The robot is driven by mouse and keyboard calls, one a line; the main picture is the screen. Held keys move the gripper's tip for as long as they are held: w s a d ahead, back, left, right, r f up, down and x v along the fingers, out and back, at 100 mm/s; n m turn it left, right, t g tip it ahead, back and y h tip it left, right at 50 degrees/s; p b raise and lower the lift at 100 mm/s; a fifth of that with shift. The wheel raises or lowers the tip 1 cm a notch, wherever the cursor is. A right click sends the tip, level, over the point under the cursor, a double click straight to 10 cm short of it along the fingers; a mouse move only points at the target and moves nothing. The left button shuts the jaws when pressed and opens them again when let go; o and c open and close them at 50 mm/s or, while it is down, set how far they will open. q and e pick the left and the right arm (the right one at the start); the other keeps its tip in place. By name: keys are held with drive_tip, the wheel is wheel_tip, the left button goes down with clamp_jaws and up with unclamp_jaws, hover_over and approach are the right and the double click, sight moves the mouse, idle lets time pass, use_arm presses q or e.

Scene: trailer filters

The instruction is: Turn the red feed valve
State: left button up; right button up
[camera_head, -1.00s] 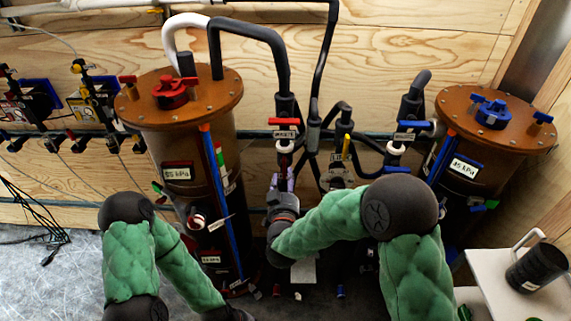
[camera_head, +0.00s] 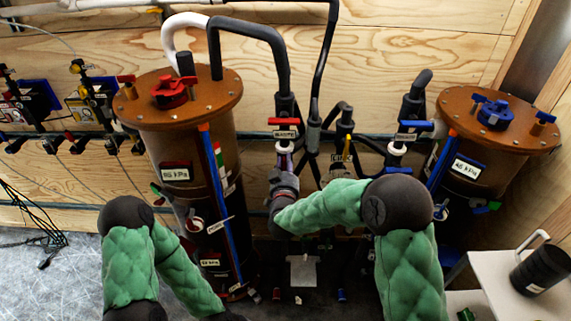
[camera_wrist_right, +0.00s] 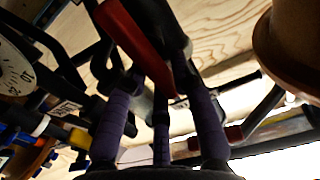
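The red feed valve handle (camera_head: 286,121) lies crosswise on a dark pipe, above a small white label. My right gripper (camera_head: 284,152) is just below it in the head view, its purple fingers pointing up toward it. In the right wrist view the red handle (camera_wrist_right: 140,45) runs slantwise between the purple fingers of my right gripper (camera_wrist_right: 155,60). The fingers look spread, with the handle close to their tips; firm contact cannot be made out. My left arm reaches down out of the bottom edge, and its gripper is not in view.
A brown-lidded tank (camera_head: 190,100) with a kPa display (camera_head: 176,174) stands left of the valve. Another tank (camera_head: 485,165) stands right. A blue-handled valve (camera_head: 415,126) is nearby on the right. A white table (camera_head: 510,285) with a black cup (camera_head: 538,268) is at lower right.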

clamp_jaws()
drive_tip(key=shift+d+f+m+b, duration=0.45)
drive_tip(key=shift+m+b, duration=0.9)
drive_tip(key=shift+m, duration=1.6)
drive_tip(key=shift+d+f+m+b, duration=0.45)
drive_tip(key=shift+m+b, duration=0.85)
drive_tip(key=shift+m, duration=1.7)
drive_tip(key=shift+d+f+m+b, duration=0.2)
drive_tip(key=shift+f+m+b, duration=0.8)
drive_tip(key=shift+m, duration=1.95)
drive_tip(key=shift+r+b, duration=0.3)
drive_tip(key=shift+b, duration=0.05)
